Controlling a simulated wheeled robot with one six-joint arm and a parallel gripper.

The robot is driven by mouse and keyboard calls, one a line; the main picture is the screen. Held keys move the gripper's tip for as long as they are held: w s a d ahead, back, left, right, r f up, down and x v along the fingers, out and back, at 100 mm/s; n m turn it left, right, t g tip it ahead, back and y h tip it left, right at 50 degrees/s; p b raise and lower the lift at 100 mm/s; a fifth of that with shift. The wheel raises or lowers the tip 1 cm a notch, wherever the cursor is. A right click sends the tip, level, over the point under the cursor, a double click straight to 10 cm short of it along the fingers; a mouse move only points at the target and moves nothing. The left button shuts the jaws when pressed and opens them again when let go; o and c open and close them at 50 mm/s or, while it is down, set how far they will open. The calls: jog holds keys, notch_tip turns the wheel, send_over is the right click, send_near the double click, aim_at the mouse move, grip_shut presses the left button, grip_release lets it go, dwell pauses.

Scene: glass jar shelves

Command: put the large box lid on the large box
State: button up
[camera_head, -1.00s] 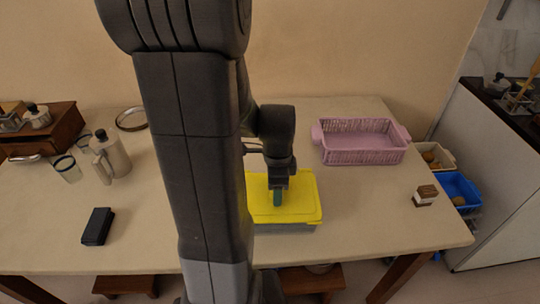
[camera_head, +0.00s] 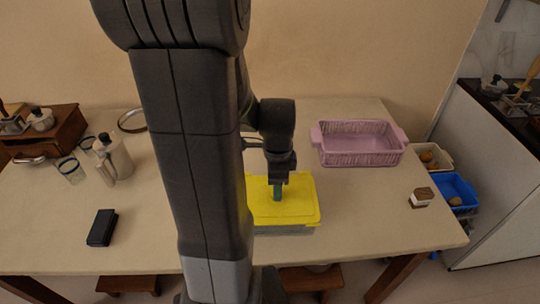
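The large box lid (camera_head: 296,208) is yellow and lies over the large box (camera_head: 290,230), of which only a grey strip shows below the lid's front edge. The lid looks flat and roughly lined up with the box; I cannot tell whether it is pressed down. My gripper (camera_head: 278,190) points down at the middle of the lid, at a small teal part that looks like its handle. My arm hides the left side of the lid and box. The fingers are too small and dark to show whether they are shut on the handle.
A pink basket (camera_head: 360,158) stands at the back right of the table (camera_head: 370,215). A small brown and white box (camera_head: 421,197) is near the right edge. A black case (camera_head: 101,228), a metal pot (camera_head: 115,158) and glasses (camera_head: 71,170) are at left.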

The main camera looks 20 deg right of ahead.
jog(key=shift+r+p, duration=1.9)
jog(key=shift+r, duration=0.55)
notch_tip(320, 180, up, 14)
jog(key=shift+f+p, duration=0.15)
jog(key=shift+p, duration=0.15)
notch_tip(320, 180, down, 14)
jog(key=shift+b, duration=0.35)
jog(key=shift+f, duration=0.15)
